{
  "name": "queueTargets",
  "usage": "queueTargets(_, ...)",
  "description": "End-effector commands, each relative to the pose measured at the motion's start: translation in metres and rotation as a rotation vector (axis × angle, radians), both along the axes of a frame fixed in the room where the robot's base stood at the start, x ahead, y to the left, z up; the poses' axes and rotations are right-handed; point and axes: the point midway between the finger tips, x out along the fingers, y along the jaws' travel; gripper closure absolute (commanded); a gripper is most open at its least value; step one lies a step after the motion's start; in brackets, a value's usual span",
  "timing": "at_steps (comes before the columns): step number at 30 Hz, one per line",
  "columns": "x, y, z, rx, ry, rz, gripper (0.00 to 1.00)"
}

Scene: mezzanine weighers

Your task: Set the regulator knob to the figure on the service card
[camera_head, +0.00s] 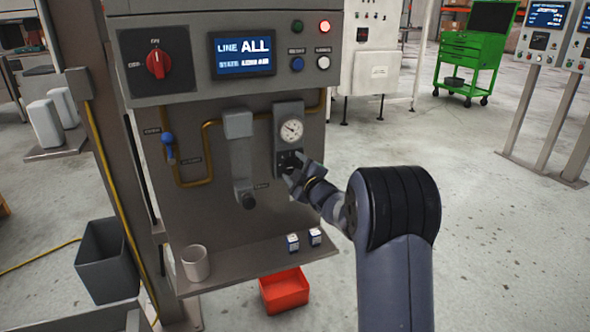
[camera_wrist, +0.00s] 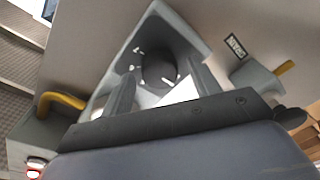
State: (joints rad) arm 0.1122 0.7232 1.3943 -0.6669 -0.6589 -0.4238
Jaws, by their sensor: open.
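The regulator (camera_head: 287,112) is a grey unit with a round white dial gauge (camera_head: 292,130), mounted on the panel. Its dark round knob (camera_wrist: 158,68) shows in the wrist view with white marks around it. My gripper (camera_head: 293,174) is at the lower part of the regulator in the head view and hides most of the knob there. In the wrist view my gripper (camera_wrist: 163,82) is open, one finger on each side of the knob. I cannot tell whether the fingers touch it. I cannot make out a service card with a readable figure.
A red rotary switch (camera_head: 157,64) and a lit screen (camera_head: 242,55) sit above. A grey box unit (camera_head: 238,124) is left of the regulator. Below, a shelf (camera_head: 232,273) holds a cup (camera_head: 195,263) and two small boxes (camera_head: 293,243). Open floor lies right.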

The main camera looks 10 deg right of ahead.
Motion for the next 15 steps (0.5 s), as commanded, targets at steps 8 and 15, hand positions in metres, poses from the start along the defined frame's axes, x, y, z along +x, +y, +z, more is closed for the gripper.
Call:
queueTargets(8, -0.0003, -0.0002, 0.0002, 0.0, 0.0, 0.0, 0.63)
queueTargets(15, -0.0004, -0.0001, 0.0, 0.0, 0.0, 0.0, 0.82)
